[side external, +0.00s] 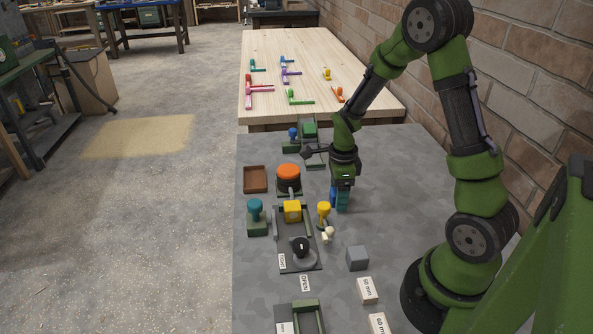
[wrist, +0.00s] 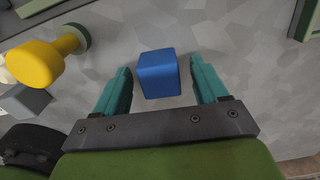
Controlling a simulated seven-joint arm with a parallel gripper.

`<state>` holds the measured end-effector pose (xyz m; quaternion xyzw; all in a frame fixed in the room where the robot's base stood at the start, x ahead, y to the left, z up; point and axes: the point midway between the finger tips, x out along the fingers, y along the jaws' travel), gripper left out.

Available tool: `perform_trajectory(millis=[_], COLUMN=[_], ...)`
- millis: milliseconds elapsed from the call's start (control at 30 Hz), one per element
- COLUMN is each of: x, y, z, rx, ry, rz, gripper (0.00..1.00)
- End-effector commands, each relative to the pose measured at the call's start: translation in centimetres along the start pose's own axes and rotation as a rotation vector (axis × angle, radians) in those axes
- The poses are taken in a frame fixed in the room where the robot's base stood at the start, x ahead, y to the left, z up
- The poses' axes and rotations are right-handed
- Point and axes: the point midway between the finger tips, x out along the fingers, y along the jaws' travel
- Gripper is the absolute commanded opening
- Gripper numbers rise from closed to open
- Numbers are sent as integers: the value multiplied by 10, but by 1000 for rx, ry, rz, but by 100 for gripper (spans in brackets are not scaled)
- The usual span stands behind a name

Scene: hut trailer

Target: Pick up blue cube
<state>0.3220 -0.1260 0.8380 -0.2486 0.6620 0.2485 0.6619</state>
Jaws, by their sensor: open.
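The blue cube (wrist: 158,74) lies on the grey table and sits between the two teal fingers of my gripper (wrist: 160,88) in the wrist view. The fingers are open, with a gap on each side of the cube. In the side view my gripper (side external: 342,203) points down at the table, and a small part of the blue cube (side external: 334,195) shows at its left edge. The rest of the cube is hidden there by the fingers. I cannot tell the exact height of the fingertips over the table.
A yellow knob (side external: 323,211) stands close to the left of my gripper, also large in the wrist view (wrist: 38,64). A black fixture with a yellow block (side external: 292,211) and an orange button (side external: 288,172) lie further left. A grey cube (side external: 357,258) sits nearer. Table right of my gripper is clear.

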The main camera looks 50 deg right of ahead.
Motion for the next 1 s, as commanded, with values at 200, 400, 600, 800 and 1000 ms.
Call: perform_trajectory(millis=[200, 400, 600, 800, 1000], x=[0, 0, -1, -6, -41], y=[0, 0, 0, 0, -1], z=[0, 0, 0, 1, 2], rx=[0, 0, 0, -1, -3], ry=[0, 0, 0, -1, -4], rz=[0, 0, 0, -3, -7], gripper=[65, 34, 18, 17, 17])
